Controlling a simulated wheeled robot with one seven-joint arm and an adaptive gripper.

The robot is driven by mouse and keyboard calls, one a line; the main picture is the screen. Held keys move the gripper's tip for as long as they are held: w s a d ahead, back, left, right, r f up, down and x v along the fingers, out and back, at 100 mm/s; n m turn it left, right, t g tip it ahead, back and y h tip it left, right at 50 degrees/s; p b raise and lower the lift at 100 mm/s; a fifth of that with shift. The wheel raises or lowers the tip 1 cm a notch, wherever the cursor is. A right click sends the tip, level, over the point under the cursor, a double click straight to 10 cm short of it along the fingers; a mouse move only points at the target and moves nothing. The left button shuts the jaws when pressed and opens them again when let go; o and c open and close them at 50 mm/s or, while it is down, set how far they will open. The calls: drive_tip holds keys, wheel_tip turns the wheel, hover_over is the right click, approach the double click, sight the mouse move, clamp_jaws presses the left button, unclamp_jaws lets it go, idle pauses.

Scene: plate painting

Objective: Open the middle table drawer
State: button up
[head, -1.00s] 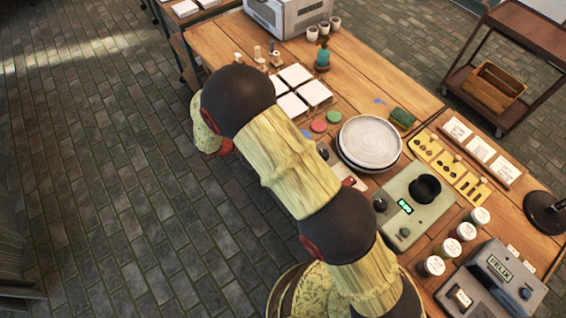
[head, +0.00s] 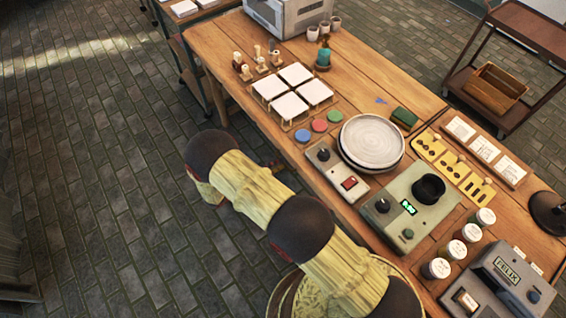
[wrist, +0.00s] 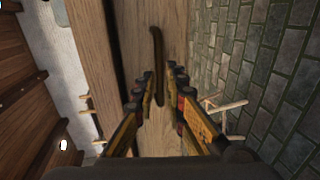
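A wooden drawer front (wrist: 176,28) fills the middle of the wrist view, with a long dark bar handle (wrist: 157,48) on it. My gripper (wrist: 160,76) is open, and its two fingers point at the drawer front. The lower part of the handle lies between the fingertips in the picture. I cannot tell whether the fingers touch it. In the head view my arm reaches down beside the near long edge of the wooden table (head: 215,60); the drawer fronts and my gripper's fingers are hidden or too small to make out there.
The tabletop holds stacked plates (head: 372,140), white tiles (head: 290,104), a grey-green scale device (head: 410,215) and several paint jars (head: 453,250). A brown cart (head: 500,75) stands at the back right. The brick floor (head: 90,170) left of the table is clear.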

drive_tip(key=shift+x, duration=1.6)
drive_tip(key=shift+c, duration=0.5)
clamp_jaws()
drive_tip(key=shift+s+a+b, duration=0.1)
drive_tip(key=shift+b, duration=0.2)
